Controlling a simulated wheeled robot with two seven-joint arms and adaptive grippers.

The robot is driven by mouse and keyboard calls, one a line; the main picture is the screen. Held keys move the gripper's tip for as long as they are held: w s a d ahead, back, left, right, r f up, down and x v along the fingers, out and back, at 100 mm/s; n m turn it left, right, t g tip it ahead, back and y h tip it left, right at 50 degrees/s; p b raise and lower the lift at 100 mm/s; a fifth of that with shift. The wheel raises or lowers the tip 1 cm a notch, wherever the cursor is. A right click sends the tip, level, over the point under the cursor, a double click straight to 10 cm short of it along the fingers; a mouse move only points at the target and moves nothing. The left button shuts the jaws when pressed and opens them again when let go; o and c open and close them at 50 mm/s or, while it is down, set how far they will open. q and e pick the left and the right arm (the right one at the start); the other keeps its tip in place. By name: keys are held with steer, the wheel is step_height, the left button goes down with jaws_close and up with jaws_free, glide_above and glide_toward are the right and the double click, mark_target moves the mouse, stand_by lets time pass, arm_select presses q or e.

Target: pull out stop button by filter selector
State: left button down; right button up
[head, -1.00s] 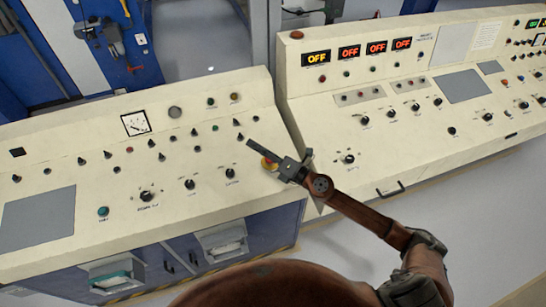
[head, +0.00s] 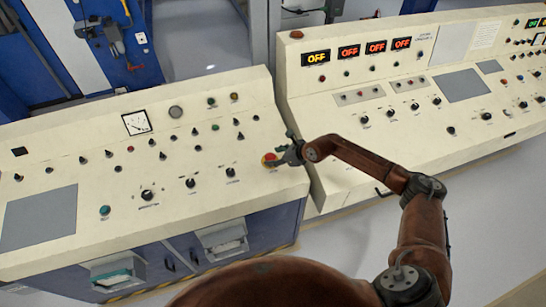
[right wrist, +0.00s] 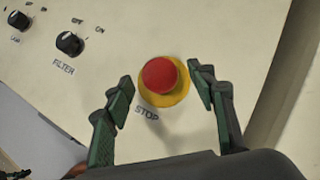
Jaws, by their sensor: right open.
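The red stop button (right wrist: 160,75) sits on a yellow ring on the cream panel, above the word STOP, in the right wrist view. It also shows near the right end of the left console in the head view (head: 268,157). The filter selector (right wrist: 69,43) is a black knob to the left of the button; it shows in the head view too (head: 232,172). My right gripper (right wrist: 162,84) is open, with one green-padded finger on each side of the button. Whether the fingers touch it I cannot tell. The right gripper (head: 284,152) reaches the button from the right in the head view. My left gripper is not in view.
The left console (head: 90,225) carries several knobs and switches around the button. A second console (head: 420,150) with lit OFF displays (head: 348,52) stands to the right, across a narrow gap. Bare panel surrounds the stop button.

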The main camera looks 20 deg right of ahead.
steer(key=shift+w+a+f, duration=0.25)
steer(key=shift+f, duration=0.1)
jaws_close()
stand_by(0.5)
